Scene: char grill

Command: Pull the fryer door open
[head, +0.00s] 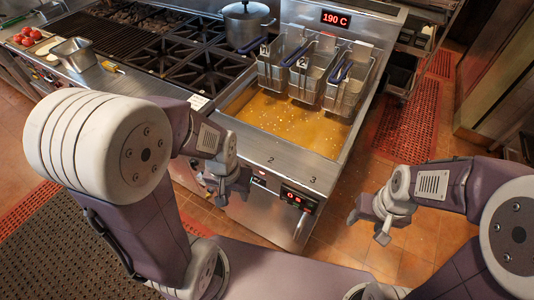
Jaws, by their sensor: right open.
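The fryer (300,150) stands in the middle of the head view, with a vat of golden oil. Its steel door (268,221) is on the front below the control panel and looks closed. An upright bar handle (299,226) shows near the door's right edge. My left gripper (232,196) is in front of the fryer's left front corner, left of the handle and apart from it. Its own wrist partly hides its fingers, so I cannot tell its opening. My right gripper (367,226) is open and empty, over the floor to the right of the fryer, apart from the handle.
Several wire baskets (311,72) with blue handles hang over the oil, below a 190 C display (335,18). A stove (190,60) with a pot (246,22) adjoins on the left. Red mats (408,120) cover floor at the right. Tiled floor before the door is open.

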